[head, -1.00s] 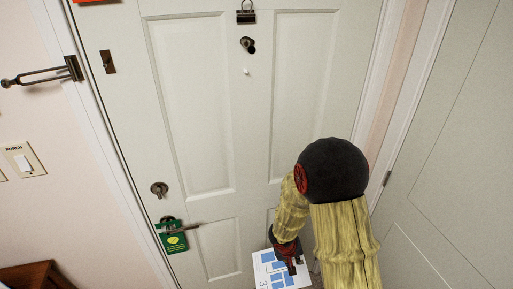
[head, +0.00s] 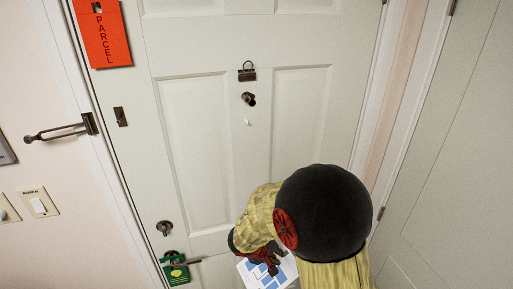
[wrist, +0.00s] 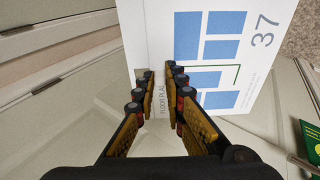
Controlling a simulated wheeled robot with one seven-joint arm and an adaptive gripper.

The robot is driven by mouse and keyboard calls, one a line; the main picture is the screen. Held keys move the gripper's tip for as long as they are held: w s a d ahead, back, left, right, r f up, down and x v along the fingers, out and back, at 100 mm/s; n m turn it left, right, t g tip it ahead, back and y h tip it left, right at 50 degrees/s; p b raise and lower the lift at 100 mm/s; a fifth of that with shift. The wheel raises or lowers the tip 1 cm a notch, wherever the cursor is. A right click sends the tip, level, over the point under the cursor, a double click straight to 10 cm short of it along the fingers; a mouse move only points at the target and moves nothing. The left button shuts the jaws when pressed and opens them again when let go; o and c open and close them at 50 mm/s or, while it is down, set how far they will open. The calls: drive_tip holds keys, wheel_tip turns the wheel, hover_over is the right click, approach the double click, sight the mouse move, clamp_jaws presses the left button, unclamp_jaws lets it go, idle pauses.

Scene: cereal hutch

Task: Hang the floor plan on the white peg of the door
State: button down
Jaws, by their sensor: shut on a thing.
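The floor plan (head: 286,268) is a white card with blue rectangles at the bottom of the head view, partly hidden by my arm. It fills the upper right of the wrist view (wrist: 257,75), where "37" and a green line show. My gripper (head: 268,266) is shut on the card's edge near the printed "FLOOR PLAN"; its fingers also show in the wrist view (wrist: 161,78). The white peg (head: 248,122) is a small stub on the pale panelled door (head: 245,165), bare, well above my gripper and the card.
An orange PARCEL card (head: 104,38) hangs upper left. A green tag (head: 177,273) hangs at the door handle, lower left. A latch (head: 62,131) juts from the left frame.

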drive_tip(key=w+a+r+n+t+y+p, duration=0.1)
drive_tip(key=r+n+t+p, duration=0.3)
drive_tip(key=r, duration=1)
drive_tip(key=w+a+r+n+t+y+p, duration=0.2)
drive_tip(key=a+r+n+t+y+p, duration=0.1)
drive_tip(key=r, duration=1)
drive_tip(key=w+a+r+n+t+y+p, duration=0.1)
drive_tip(key=a+r+n+t+y+p, duration=0.2)
drive_tip(key=r, duration=1.1)
drive_tip(key=n+t+y+p, duration=0.1)
drive_tip(key=n+t+p, duration=0.1)
drive_tip(key=n+t, duration=0.1)
drive_tip(key=shift+w+r+n, duration=0.2)
drive_tip(key=shift+r+n, duration=0.15)
drive_tip(key=shift+n, duration=0.25)
drive_tip(key=w, duration=0.2)
drive_tip(key=w+a+b, duration=0.1)
drive_tip(key=w, duration=0.2)
drive_tip(key=w+a+f, duration=0.1)
drive_tip(key=w, duration=0.1)
drive_tip(key=shift+w+a, duration=0.1)
drive_tip(key=shift+w, duration=0.2)
drive_tip(key=shift+w, duration=0.1)
